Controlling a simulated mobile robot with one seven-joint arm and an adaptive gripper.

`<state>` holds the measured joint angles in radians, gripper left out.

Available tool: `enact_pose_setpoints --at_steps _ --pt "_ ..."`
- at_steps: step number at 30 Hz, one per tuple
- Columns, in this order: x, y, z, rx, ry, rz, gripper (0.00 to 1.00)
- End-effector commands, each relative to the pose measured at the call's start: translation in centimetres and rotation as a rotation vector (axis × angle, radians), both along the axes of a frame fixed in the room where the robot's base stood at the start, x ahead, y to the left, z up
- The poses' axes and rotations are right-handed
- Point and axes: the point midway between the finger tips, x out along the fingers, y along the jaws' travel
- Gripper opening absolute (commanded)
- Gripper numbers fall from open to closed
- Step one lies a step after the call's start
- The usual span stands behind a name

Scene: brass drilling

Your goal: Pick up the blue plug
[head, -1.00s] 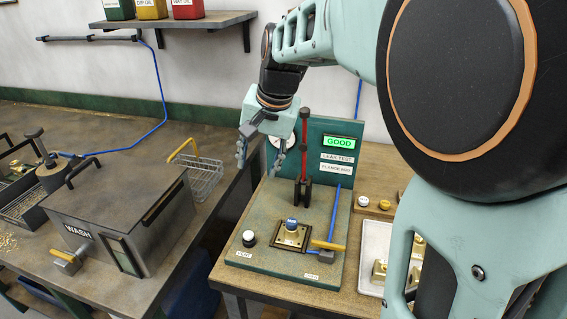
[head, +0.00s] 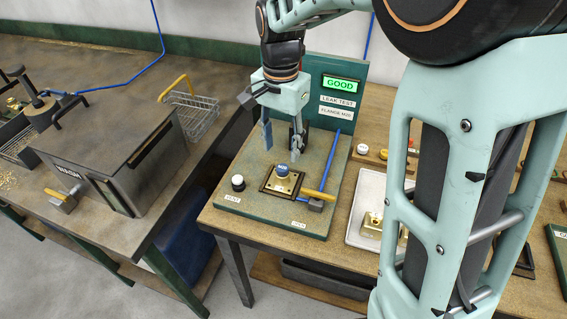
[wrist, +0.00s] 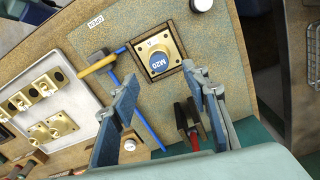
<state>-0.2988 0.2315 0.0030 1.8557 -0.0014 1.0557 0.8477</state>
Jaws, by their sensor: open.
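The blue plug (head: 282,169) sits upright in a square brass block (head: 282,182) on the green leak test stand (head: 266,226). In the wrist view the plug (wrist: 157,60) shows from above with "M20" on its top, and the brass block lies in a dark square frame. My gripper (head: 281,147) is open and empty, above the stand and behind the plug in the head view. In the wrist view its two blue fingers (wrist: 163,82) are spread apart, their tips just short of the plug and not touching it.
A yellow-handled lever (head: 318,195) stands close at the plug's right, and a white-topped knob (head: 238,183) is at the left. The panel (head: 341,99) behind reads GOOD. A tray with brass parts (head: 352,235) lies to the right. The wash box (head: 110,150) is on the left bench.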

Motion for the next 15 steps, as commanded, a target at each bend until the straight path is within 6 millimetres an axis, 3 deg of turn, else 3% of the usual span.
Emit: enact_pose_setpoints --at_steps 7,15 --pt "0.0 -0.1 -2.1 0.000 0.002 0.000 0.42" --pt "0.0 -0.2 -5.9 0.000 0.001 0.001 0.42"
